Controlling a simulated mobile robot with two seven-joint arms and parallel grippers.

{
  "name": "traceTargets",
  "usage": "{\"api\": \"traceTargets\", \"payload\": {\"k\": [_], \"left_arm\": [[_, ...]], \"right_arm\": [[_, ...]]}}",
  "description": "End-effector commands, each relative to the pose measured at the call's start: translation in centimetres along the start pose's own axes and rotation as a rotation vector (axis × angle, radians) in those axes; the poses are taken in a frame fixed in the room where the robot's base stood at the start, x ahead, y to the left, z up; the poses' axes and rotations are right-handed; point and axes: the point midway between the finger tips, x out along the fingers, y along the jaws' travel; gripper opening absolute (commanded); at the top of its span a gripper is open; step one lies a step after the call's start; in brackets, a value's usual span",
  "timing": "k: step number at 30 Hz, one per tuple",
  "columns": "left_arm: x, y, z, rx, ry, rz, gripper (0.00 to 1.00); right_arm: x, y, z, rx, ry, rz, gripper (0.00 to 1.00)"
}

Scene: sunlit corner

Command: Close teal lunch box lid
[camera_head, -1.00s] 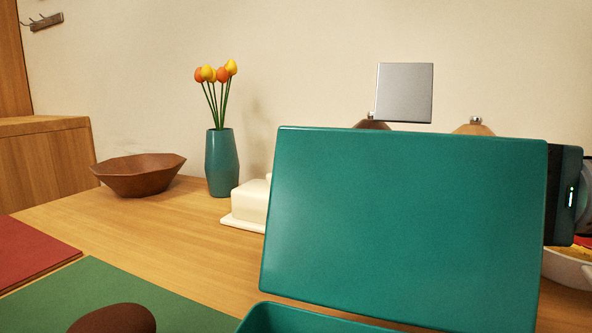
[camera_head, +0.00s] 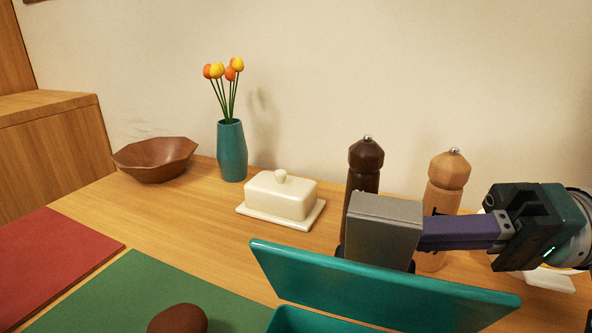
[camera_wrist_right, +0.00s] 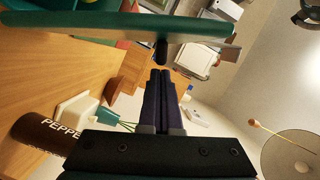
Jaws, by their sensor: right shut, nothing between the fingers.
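The teal lunch box (camera_head: 300,321) shows its rim at the bottom edge of the head view; most of it is cut off. Its teal lid (camera_head: 385,285) stands raised above the box, seen foreshortened. A grey block (camera_head: 383,230) with dark parts at its base sits at the lid's far side and looks like its handle. My right gripper (camera_head: 428,233) comes from the right behind the lid, its fingertips hidden by the block. In the right wrist view its fingers (camera_wrist_right: 161,75) are shut and empty, close to the lid (camera_wrist_right: 110,28); contact is unclear. My left gripper is not in view.
A dark pepper mill (camera_head: 365,168) and a light wooden mill (camera_head: 447,172) stand behind the lid, close to my right gripper. A white butter dish (camera_head: 282,200), teal tulip vase (camera_head: 232,155) and wooden bowl (camera_head: 155,160) stand further left. A brown object (camera_head: 178,320) lies on the green mat (camera_head: 130,295).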

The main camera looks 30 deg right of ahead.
Motion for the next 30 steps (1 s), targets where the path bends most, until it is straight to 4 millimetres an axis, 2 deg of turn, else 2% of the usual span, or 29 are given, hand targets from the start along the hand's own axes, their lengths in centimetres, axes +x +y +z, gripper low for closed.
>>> {"api": "traceTargets", "payload": {"k": [1, 12, 21, 30], "left_arm": [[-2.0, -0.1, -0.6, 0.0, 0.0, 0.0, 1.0], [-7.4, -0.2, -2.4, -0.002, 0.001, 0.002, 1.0], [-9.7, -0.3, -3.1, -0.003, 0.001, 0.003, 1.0], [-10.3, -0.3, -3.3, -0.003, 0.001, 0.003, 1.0]], "right_arm": [[0.0, -1.2, 0.1, -0.036, 0.001, 0.01, 0.0], [1.0, -2.1, 3.8, -0.374, 0.002, 0.095, 0.0], [1.7, -1.6, 6.7, -0.639, 0.002, 0.163, 0.0], [2.2, -0.8, 8.7, -0.806, 0.001, 0.204, 0.0]]}}
